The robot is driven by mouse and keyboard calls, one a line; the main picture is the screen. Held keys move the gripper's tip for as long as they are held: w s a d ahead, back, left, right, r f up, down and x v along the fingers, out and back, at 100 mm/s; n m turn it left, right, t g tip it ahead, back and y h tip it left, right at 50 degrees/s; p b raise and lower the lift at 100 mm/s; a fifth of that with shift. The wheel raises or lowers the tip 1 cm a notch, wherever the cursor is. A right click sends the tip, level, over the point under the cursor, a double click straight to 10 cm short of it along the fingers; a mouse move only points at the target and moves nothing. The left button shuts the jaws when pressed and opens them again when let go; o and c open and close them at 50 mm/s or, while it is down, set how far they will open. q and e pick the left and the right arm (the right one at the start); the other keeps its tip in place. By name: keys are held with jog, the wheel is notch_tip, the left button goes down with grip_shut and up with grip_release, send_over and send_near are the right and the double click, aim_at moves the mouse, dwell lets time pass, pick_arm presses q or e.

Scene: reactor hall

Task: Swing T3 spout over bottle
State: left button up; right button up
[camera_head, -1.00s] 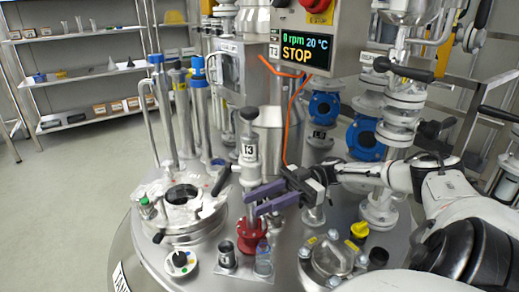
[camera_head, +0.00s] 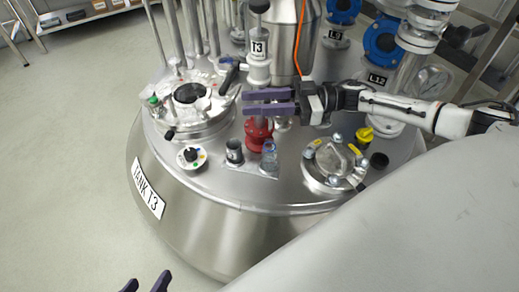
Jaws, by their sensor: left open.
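The T3 post (camera_head: 259,70) stands on the tank lid with its white label and a red base (camera_head: 257,131). A small clear bluish bottle (camera_head: 269,157) stands in front of the red base. My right gripper (camera_head: 268,102) reaches in from the right. Its two purple fingers lie across the post just above the red base and hide that part. A thin gap shows between the fingers. I cannot make out the spout or whether the fingers hold anything. My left gripper (camera_head: 147,284) shows only its dark fingertips, apart and empty, at the bottom edge, well away from the tank.
A dark cup (camera_head: 234,151) stands beside the bottle. An open round port (camera_head: 190,93) is left of the post, with a black handle (camera_head: 229,77) between. A clamped cover (camera_head: 333,162) and yellow knob (camera_head: 365,136) lie to the right.

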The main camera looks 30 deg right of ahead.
jog(key=s+d+m+t+h+p, duration=0.2)
jog(key=s+m+t+h+p, duration=0.45)
jog(key=m+t+h, duration=0.2)
jog(key=s+a+f+g+h+b, duration=0.1)
jog(key=s+a+f+g+b, duration=0.1)
jog(key=s+a+f+g, duration=0.2)
jog(key=s+a+f+m+g+h+b, duration=0.1)
jog(key=s+a+f+g+h+b, duration=0.1)
jog(key=s+a+f+g, duration=0.3)
jog(key=s+a+f, duration=0.4)
jog(key=a+f, duration=0.3)
jog(key=a, duration=0.2)
jog(key=shift+a+b, duration=0.35)
jog(key=shift+a, duration=0.05)
jog(key=shift+m+h, duration=0.25)
